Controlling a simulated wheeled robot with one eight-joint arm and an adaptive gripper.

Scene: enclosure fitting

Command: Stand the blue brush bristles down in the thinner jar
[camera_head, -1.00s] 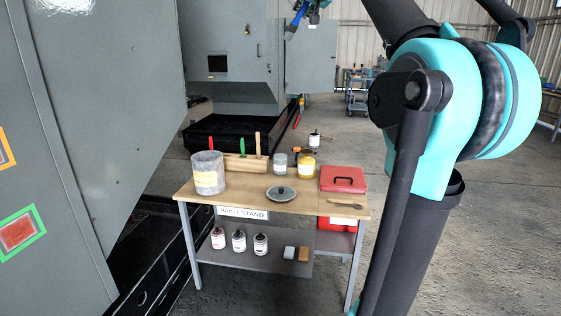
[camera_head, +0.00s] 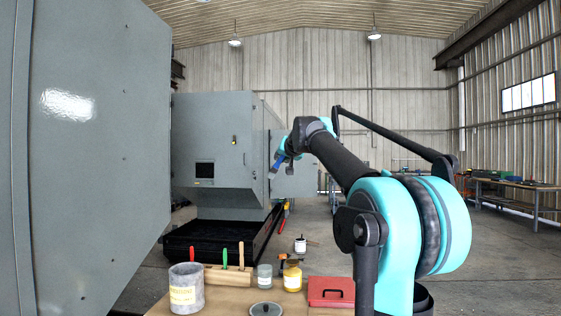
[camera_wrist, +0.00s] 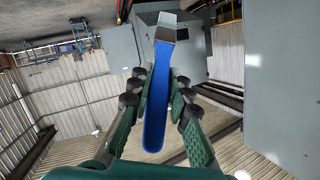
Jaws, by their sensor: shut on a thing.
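My gripper (camera_head: 285,153) is shut on the blue brush (camera_head: 279,164), held high in the air above and behind the bench. In the wrist view the long blue handle (camera_wrist: 157,95) lies between the fingers of my gripper (camera_wrist: 160,88). Its metal and pale end (camera_wrist: 178,24) points away from the palm. In the head view that end points down and left. A small clear grey jar (camera_head: 264,280) stands on the bench, beside a jar of yellow stuff (camera_head: 292,278). A big grey pot (camera_head: 186,290) with a yellow label stands at left. I cannot read which is thinner.
A wooden block (camera_head: 232,275) with coloured handles stands behind the pot. Large grey cabinets (camera_head: 215,150) stand left and behind. The air around my gripper looks clear.

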